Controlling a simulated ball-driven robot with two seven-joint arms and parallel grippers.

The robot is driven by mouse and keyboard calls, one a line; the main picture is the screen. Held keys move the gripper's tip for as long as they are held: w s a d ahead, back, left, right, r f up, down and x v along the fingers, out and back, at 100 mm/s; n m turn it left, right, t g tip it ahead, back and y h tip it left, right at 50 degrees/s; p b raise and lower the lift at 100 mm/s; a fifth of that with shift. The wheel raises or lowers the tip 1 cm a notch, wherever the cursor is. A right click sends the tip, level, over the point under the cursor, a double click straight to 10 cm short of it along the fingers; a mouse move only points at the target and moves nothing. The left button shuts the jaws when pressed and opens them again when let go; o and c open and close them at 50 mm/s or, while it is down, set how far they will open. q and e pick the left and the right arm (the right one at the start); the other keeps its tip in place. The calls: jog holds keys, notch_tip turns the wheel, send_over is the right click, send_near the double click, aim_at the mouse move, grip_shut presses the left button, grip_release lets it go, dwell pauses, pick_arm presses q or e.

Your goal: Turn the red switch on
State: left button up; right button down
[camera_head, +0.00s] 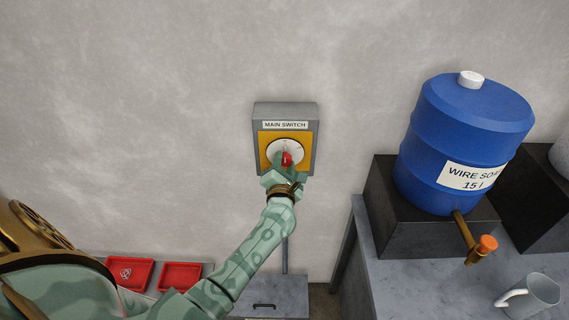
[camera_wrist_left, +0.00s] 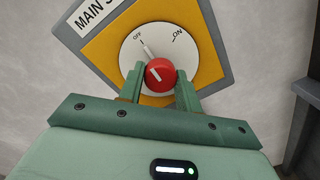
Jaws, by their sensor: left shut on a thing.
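The red switch (camera_head: 287,159) is a round knob on a white dial in a grey wall box labelled "MAIN SWITCH" with a yellow plate. In the left wrist view the red knob (camera_wrist_left: 160,74) shows a white line, and the dial's grey pointer (camera_wrist_left: 148,50) is directed at OFF, at the upper left. ON is marked at the upper right. My left gripper (camera_wrist_left: 160,82) is shut on the knob, with one green finger on each side. It also shows in the head view (camera_head: 284,168), at the dial from below. My right gripper is not in view.
Red trays (camera_head: 180,276) lie at the lower left. The wall around the switch box is clear.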

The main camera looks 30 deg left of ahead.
pick_arm(q)
jog(key=m+p, duration=0.2)
jog(key=p, duration=0.1)
jog(key=shift+r+m, duration=0.15)
jog(key=shift+m, duration=0.25)
jog(key=m+p, duration=0.2)
jog(key=shift+m, duration=0.3)
jog(key=m+p, duration=0.2)
jog(key=m, duration=0.1)
jog(key=shift+g, duration=0.3)
jog(key=shift+m+p, duration=0.65)
jog(key=shift+m, duration=0.75)
jog(key=shift+f, duration=0.2)
jog(key=o, duration=1)
jog(key=shift+c, duration=0.2)
jog(key=shift+d, duration=0.1)
